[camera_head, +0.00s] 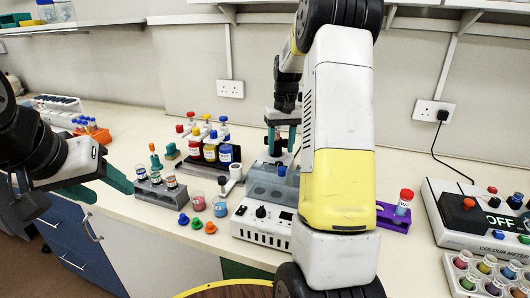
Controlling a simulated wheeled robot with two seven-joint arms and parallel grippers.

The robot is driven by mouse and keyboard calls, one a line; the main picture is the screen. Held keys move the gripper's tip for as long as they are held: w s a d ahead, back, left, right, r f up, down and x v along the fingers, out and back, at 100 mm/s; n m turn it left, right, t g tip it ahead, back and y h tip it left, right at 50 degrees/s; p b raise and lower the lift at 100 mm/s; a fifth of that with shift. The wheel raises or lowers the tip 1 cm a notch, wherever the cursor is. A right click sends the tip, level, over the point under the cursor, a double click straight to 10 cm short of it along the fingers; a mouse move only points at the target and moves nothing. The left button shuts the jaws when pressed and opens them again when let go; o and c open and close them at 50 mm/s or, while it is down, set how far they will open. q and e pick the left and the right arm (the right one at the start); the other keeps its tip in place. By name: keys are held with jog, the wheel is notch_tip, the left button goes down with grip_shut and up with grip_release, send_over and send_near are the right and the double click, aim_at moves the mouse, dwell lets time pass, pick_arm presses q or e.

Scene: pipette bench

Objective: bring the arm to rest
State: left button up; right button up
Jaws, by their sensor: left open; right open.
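My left gripper (103,183) is at the left edge of the bench, its teal fingers apart and empty. It is left of the grey rack (160,192) that holds several small vials. My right gripper (281,138) points down over the back of the white device (262,222) with the grey top. Its teal fingers are apart. Something dark shows between or behind them, and I cannot tell whether they touch it. My white and yellow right arm crosses the middle of the view and hides part of the bench and the device's right side.
Several capped bottles (210,150) stand behind the rack. Small pots (220,207) and loose coloured caps (197,223) lie near the front edge. At right are a purple holder (393,218) with a red-capped vial, a colour meter (480,222) and a vial tray (485,275). A shelf (100,23) runs above.

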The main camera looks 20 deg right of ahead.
jog(key=shift+r, duration=1.05)
jog(key=s+a+r+t, duration=0.1)
jog(key=s+a+r, duration=0.3)
jog(key=s, duration=0.2)
jog(key=s+a+r+t+y, duration=0.1)
jog(key=s+a+r+t, duration=0.1)
jog(key=s+a+r, duration=0.3)
jog(key=s+a+r+t, duration=0.1)
jog(key=s+a+r, duration=0.2)
jog(key=s, duration=0.5)
jog(key=s+a+f+n+t, duration=0.1)
jog(key=s+a+f+t, duration=0.1)
jog(key=s, duration=0.5)
jog(key=shift+s+a+y, duration=0.3)
jog(key=shift+s+a, duration=0.05)
jog(key=shift+s, duration=0.05)
